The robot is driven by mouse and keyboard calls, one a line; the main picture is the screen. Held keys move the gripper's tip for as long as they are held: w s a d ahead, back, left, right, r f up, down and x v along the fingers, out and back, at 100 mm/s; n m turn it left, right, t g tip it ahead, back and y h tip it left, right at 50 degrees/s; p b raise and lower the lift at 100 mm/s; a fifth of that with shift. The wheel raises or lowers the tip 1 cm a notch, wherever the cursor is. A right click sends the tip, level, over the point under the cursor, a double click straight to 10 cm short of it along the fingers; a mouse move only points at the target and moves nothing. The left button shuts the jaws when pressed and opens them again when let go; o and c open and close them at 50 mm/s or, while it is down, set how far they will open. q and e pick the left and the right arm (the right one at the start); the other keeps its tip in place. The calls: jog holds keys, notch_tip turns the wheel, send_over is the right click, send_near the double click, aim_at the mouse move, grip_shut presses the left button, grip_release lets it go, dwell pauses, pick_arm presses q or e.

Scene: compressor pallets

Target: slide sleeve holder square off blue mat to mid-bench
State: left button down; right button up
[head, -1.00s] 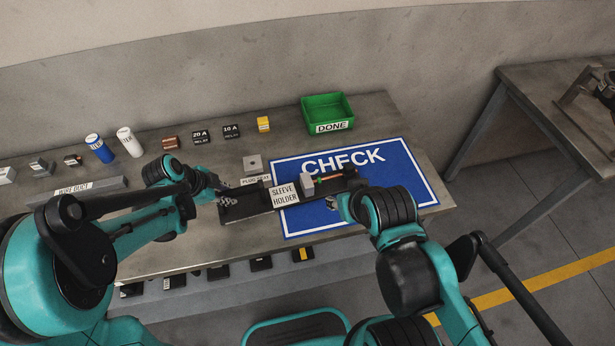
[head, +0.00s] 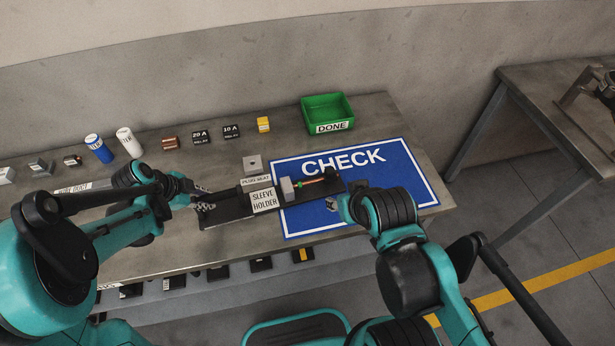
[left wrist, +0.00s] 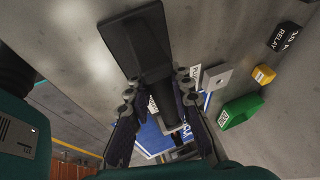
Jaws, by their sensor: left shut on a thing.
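The sleeve holder (head: 225,214) is a long dark tray with a white "SLEEVE HOLDER" label, a grey block and an orange-and-green piece at its right part. Its left part lies over bare bench; its right part overlaps the blue CHECK mat (head: 400,191). It lies slightly slanted in the head view. My left gripper (head: 207,197) is shut on the holder's left part. In the left wrist view, its fingers (left wrist: 156,88) flank the dark holder (left wrist: 130,40). My right gripper (head: 335,204) is by the holder's right end over the mat; its fingers are mostly hidden.
A plug seat plate (head: 253,164) lies just behind the holder. A green DONE bin (head: 328,113) stands behind the mat. Relays (head: 200,137), a yellow part (head: 263,124) and cylinders (head: 130,142) line the back. A duct (head: 75,188) is at left. The bench's front edge is close.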

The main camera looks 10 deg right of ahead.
pick_arm(q)
jog(key=c, duration=1.3)
grip_release()
jog(key=shift+w+a+f, duration=0.1)
jog(key=shift+a+f, duration=0.05)
jog(key=v, duration=1.2)
jog(key=s+d+n+t+y, duration=0.1)
jog(key=s+n, duration=0.3)
jog(key=n, duration=0.2)
jog(key=s+d+r+n+t+y, duration=0.1)
jog(key=s+n+y, duration=0.1)
jog(key=s+n, duration=0.2)
jog(key=s+d+n+t+y, duration=0.1)
jog(key=s+n+t, duration=0.1)
jog(key=s+n, duration=0.2)
jog(key=shift+s+d+r+n, duration=0.1)
jog(key=shift+n, duration=0.85)
jog(key=shift+s+r+n, duration=0.1)
jog(key=shift+n, duration=0.85)
